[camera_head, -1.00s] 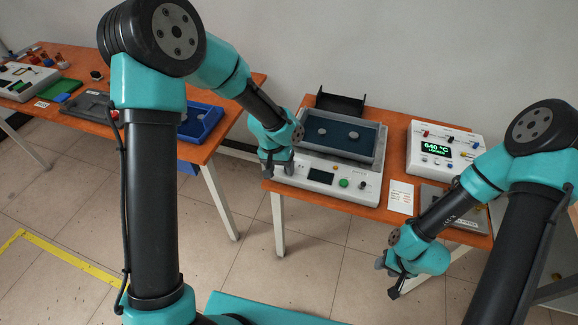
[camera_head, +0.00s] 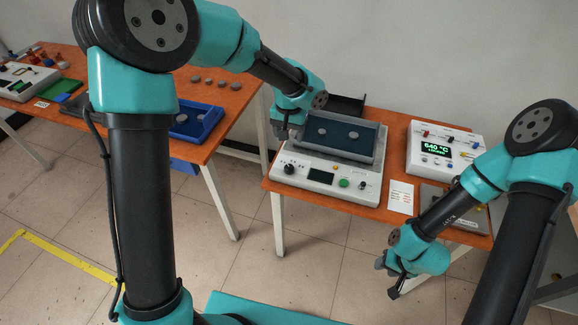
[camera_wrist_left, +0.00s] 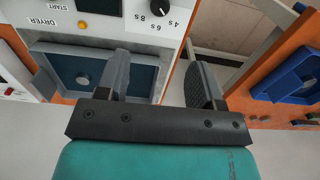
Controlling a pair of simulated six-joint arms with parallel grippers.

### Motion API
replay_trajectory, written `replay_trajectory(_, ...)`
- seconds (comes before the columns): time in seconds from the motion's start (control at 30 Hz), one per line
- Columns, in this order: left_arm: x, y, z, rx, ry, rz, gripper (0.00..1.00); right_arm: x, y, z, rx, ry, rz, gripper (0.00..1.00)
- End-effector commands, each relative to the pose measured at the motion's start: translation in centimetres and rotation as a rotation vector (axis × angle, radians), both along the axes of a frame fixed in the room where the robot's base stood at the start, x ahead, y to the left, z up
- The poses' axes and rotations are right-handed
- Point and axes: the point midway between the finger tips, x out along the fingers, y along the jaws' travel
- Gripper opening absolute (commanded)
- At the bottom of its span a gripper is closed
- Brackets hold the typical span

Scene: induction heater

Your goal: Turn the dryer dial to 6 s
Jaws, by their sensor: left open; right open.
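The dryer (camera_head: 318,180) is a white box with a blue tray holding two grey discs on top. Its black dial (camera_head: 289,169) is at the left of the front panel. In the left wrist view the dial (camera_wrist_left: 170,4) is cut by the top edge, beside the upside-down marks 4 s, 6 s and 8 s; I cannot tell its setting. My left gripper (camera_head: 289,135) is open and empty above the dryer's left side, beyond the dial and apart from it. Its fingers (camera_wrist_left: 160,80) also show in the left wrist view. My right gripper (camera_head: 392,280) is open and empty, low in front of the table.
On the dryer panel are a dark screen (camera_head: 321,176), a green button (camera_head: 344,183) and a small knob. A white heater unit reading 640 °C (camera_head: 436,150) and a paper card (camera_head: 401,197) stand to the right. A blue tray (camera_head: 203,121) is on the left table.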

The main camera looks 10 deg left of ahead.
Motion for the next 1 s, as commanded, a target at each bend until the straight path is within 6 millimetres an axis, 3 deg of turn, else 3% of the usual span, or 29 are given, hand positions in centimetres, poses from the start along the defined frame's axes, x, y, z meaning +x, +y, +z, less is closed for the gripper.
replay_trajectory(0.7, -0.1, 0.1, -12.1, 0.0, 0.005, 0.0, 0.61, 0.0, 0.0, 0.0, 0.0, 0.0, 0.0, 0.43)
replay_trajectory(1.0, -0.1, 0.0, -15.4, -0.001, 0.002, 0.0, 0.61, 0.0, 0.0, 0.0, 0.0, 0.0, 0.0, 0.43)
